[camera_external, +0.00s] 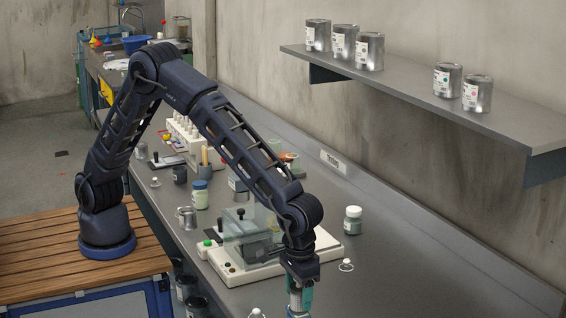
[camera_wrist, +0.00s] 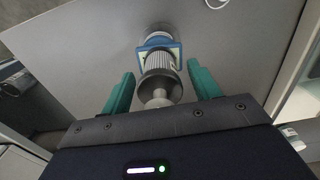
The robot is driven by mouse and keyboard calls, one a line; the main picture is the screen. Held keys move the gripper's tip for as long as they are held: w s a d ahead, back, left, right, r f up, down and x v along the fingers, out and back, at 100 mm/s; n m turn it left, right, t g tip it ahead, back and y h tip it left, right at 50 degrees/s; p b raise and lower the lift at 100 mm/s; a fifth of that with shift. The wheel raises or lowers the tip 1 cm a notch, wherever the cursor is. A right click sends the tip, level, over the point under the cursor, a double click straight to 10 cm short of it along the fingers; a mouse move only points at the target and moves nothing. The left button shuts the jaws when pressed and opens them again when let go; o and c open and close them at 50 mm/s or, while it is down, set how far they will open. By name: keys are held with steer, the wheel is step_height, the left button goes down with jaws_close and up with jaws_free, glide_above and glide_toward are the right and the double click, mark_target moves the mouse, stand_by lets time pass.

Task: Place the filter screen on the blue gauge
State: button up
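My gripper (camera_wrist: 160,68) has its two teal fingers apart, one on each side of an upright piece with a rounded grey end, a ribbed grey body (camera_wrist: 158,64) and a blue and yellow collar. A gap shows on both sides of it, so the fingers do not appear to be closed on it. In the external view my gripper (camera_external: 301,298) points down at the front edge of the picture and covers most of this piece. I cannot tell whether the piece is the filter screen, the blue gauge, or both stacked.
A small white ring (camera_external: 346,266) lies on the grey bench (camera_external: 400,285), right of my gripper. A lidded jar (camera_external: 352,220) stands behind it. A device with a clear cover (camera_external: 246,232) is close to my forearm. Several cans stand on the wall shelf (camera_external: 420,87). The bench's right side is clear.

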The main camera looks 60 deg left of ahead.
step_height(320, 180, up, 12)
steer(key=shift+r, duration=0.1)
steer(key=shift+a+r, duration=0.1)
stand_by(0.5)
steer(key=w+a+r, duration=0.4)
steer(key=a+r, duration=0.1)
steer(key=a, duration=0.5)
steer(key=w+a+r, duration=0.4)
steer(key=w+a, duration=0.1)
steer(key=a, duration=0.4)
steer(key=a+r+t+h, duration=0.1)
steer(key=a+r, duration=0.2)
steer(key=a, duration=0.7)
steer(key=a+r+t, duration=0.1)
steer(key=a+r, duration=0.2)
steer(key=a, duration=0.7)
steer(key=s+a+t, duration=0.1)
steer(key=s+a, duration=0.2)
steer(key=a, duration=0.6)
steer(key=s+a, duration=0.4)
steer(key=a, duration=0.4)
steer(key=s+a+f+t+y, duration=0.1)
steer(key=s+a+f, duration=0.3)
steer(key=s+a, duration=0.8)
steer(key=shift+t, duration=0.3)
